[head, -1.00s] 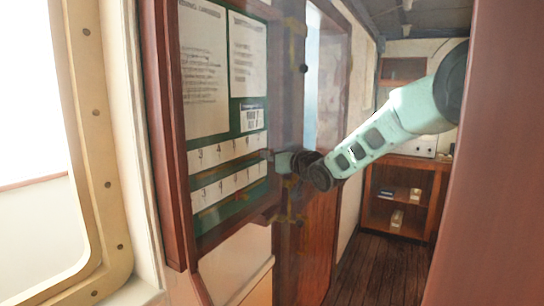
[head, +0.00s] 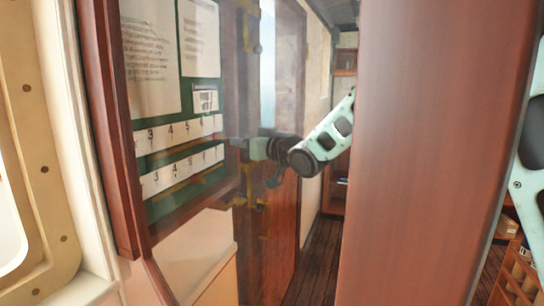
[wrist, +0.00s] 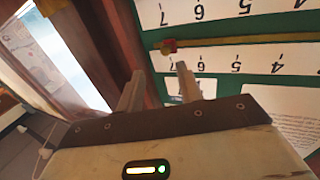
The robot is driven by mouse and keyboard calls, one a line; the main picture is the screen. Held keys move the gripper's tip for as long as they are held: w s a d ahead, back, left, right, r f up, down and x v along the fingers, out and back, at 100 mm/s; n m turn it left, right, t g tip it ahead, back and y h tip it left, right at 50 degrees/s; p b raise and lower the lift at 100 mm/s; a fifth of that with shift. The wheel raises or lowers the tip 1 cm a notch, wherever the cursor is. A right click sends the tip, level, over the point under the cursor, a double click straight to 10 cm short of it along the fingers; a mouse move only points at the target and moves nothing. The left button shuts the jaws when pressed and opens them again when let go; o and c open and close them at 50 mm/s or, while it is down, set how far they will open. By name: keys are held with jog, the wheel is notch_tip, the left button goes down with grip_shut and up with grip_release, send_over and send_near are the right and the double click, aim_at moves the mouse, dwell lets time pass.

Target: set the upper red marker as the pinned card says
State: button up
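The green board (head: 160,207) hangs on the left wall in a dark red wooden frame, with two numbered white strips. A small card (head: 206,100) is pinned above the strips; its print is too small to read. In the wrist view, which is upside down, a red marker (wrist: 169,46) sits on the yellow rail (wrist: 240,40) between the strips, beside the 7s. My gripper (wrist: 159,72) is open and empty, its fingertips close to the marker but apart from it in the picture. My gripper also shows in the head view (head: 246,149) at the board's right edge.
A wide red-brown post (head: 430,150) stands on the right and hides part of my arm. A wooden door (head: 285,230) is behind my gripper. A window frame (head: 30,90) is at far left. Shelves (head: 515,275) stand at lower right. Dark floor (head: 318,265) shows between.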

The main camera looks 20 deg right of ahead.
jog(key=b+v, duration=0.2)
jog(key=v, duration=0.8)
jog(key=shift+d+b, duration=0.2)
jog(key=shift+b, duration=0.2)
jog(key=w+d+n+g+y+p, duration=0.4)
jog(key=g+y+p, duration=0.1)
jog(key=p, duration=0.1)
jog(key=p+x, duration=0.7)
jog(key=x, duration=1)
jog(key=shift+w+r+n, duration=0.25)
jog(key=shift+w+n, duration=0.05)
grip_shut()
